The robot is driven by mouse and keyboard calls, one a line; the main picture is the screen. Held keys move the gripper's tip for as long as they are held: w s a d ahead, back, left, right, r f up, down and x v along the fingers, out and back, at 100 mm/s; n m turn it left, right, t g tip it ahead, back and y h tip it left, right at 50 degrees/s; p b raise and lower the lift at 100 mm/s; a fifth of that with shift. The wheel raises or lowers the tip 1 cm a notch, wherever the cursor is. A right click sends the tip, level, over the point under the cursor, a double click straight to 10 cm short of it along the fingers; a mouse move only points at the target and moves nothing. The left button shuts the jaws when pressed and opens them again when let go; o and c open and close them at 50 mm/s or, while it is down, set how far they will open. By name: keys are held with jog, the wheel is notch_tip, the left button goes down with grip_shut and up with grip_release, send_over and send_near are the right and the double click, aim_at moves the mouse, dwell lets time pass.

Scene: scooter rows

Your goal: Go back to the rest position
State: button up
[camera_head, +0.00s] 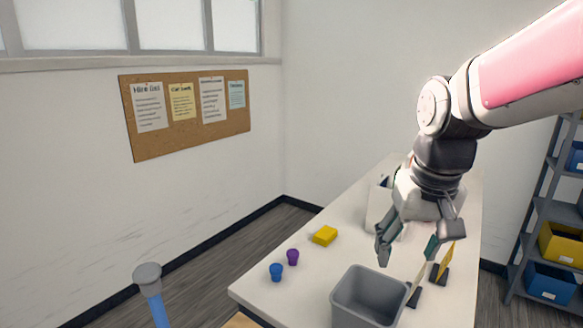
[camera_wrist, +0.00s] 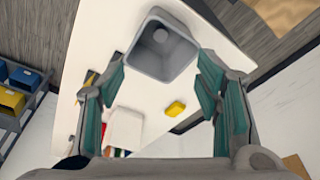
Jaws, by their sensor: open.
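My gripper (camera_head: 406,250) is open and empty, held above the white table (camera_head: 290,300). In the wrist view my gripper (camera_wrist: 157,95) shows its two green-padded fingers spread wide, with nothing between them but a view of the table below. In the head view it hangs behind a grey bin (camera_head: 345,291), above and apart from the tabletop. The grey bin also shows in the wrist view (camera_wrist: 146,66), with a round thing at its bottom.
A yellow block (camera_head: 325,235), a purple cup (camera_head: 293,257) and a blue cup (camera_head: 276,272) stand left of the bin. Upright yellow card (camera_head: 446,262) in a dark holder stands right of it. A white container (camera_head: 379,208) is partly hidden behind my gripper. Shelves (camera_head: 545,210) stand at the right.

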jog(key=s+r+t, duration=0.1)
jog(key=s+t, duration=0.2)
jog(key=s, duration=1.1)
jog(key=shift+r+n, duration=0.2)
jog(key=shift+n, duration=0.1)
jog(key=shift+s, duration=0.1)
